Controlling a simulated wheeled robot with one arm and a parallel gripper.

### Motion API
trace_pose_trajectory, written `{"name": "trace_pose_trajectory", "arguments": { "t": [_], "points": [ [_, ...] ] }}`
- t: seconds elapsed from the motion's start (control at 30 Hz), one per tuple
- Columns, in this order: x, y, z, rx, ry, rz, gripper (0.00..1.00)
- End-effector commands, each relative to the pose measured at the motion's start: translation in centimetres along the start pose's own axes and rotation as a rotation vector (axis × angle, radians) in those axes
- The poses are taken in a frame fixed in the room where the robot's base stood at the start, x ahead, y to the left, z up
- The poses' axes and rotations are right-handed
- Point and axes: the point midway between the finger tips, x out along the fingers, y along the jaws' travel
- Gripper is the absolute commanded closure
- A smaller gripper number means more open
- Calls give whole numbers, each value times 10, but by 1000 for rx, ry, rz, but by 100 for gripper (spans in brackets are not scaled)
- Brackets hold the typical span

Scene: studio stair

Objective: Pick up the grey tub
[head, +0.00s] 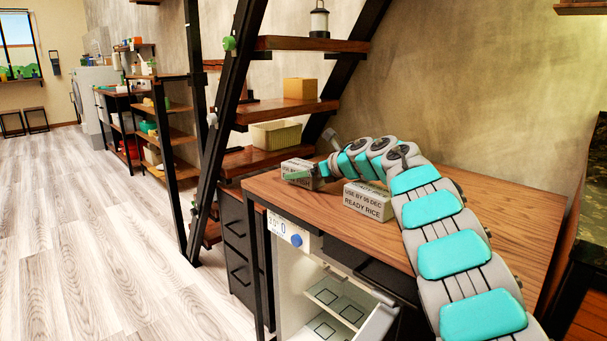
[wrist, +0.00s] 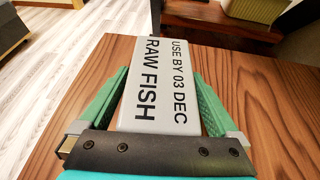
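A light grey tub (wrist: 160,75) marked "RAW FISH, USE BY 03 DEC" lies on the wooden worktop; it also shows in the head view (head: 298,165), partly behind a green finger. My gripper (wrist: 160,74) has its two green fingers on either side of this tub, one along each long side. The fingers stand wide, with narrow gaps to the tub; contact at the tips is hard to tell. A second grey tub (head: 368,204), marked "READY RICE, USE BY 06 DEC", sits on the worktop to the right, below my arm.
The wooden worktop (head: 480,207) is bare at the right and back. A small fridge (head: 330,300) stands open beneath it. Stair-like shelves (head: 312,109) rise behind, holding a yellow-green basket (head: 276,135), an orange-yellow box (head: 300,89) and a lantern (head: 319,22). The floor at left is clear.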

Motion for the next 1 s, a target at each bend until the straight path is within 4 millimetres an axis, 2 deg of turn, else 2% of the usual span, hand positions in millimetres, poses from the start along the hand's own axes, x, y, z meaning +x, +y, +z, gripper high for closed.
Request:
{"name": "trace_pose_trajectory", "arguments": {
  "t": [0.07, 0.8, 1.0],
  "points": [
    [0, 0, 0, 0, 0, 0, 14],
    [0, 0, 0, 0, 0, 0, 96],
    [-1, 0, 1, 0, -1, 0, 96]
  ]
}}
